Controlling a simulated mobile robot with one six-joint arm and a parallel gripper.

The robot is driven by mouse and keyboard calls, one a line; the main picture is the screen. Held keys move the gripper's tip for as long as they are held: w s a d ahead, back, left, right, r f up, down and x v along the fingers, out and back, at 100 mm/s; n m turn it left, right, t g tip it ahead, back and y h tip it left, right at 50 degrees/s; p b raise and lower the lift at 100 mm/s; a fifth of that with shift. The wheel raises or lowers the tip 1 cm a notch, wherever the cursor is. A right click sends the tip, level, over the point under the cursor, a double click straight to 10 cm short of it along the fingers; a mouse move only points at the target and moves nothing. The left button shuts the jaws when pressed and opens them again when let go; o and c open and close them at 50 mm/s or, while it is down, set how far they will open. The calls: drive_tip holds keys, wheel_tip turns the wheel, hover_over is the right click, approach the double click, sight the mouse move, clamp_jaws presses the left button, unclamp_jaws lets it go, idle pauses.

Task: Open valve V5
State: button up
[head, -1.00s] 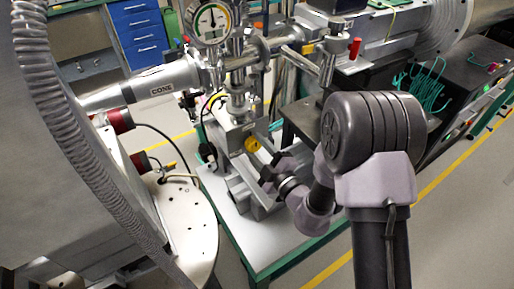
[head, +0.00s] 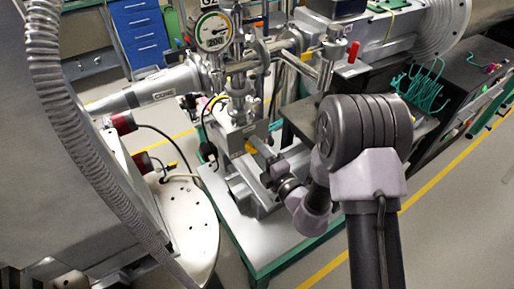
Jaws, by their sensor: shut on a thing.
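A small yellow valve handle (head: 251,147) sits low on the front of the metal vacuum assembly (head: 238,128), above the small table. No V5 label is readable. My gripper (head: 264,157) reaches up to it from the lower right and is shut on it, covering part of it. The fingertips are small and partly dark against the metal, so the exact contact is hard to see. A round pressure gauge (head: 213,31) stands at the top of the assembly.
A grey tapered tube (head: 155,84) and a large grey vessel (head: 60,150) stand at left. A red-handled part (head: 353,51) and green cables (head: 422,88) are at right. The green-edged table (head: 235,228) has bare surface at front left. Floor is free at lower right.

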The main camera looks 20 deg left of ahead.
drive_tip(key=shift+f+n+b, duration=0.1)
drive_tip(key=shift+n+b, duration=1.5)
drive_tip(key=shift+n, duration=7)
drive_tip(key=o, duration=1.4)
drive_tip(key=shift+d, duration=0.15)
drive_tip(key=p+v, duration=0.7)
drive_tip(key=v, duration=1)
drive_tip(key=shift+s, duration=0.15)
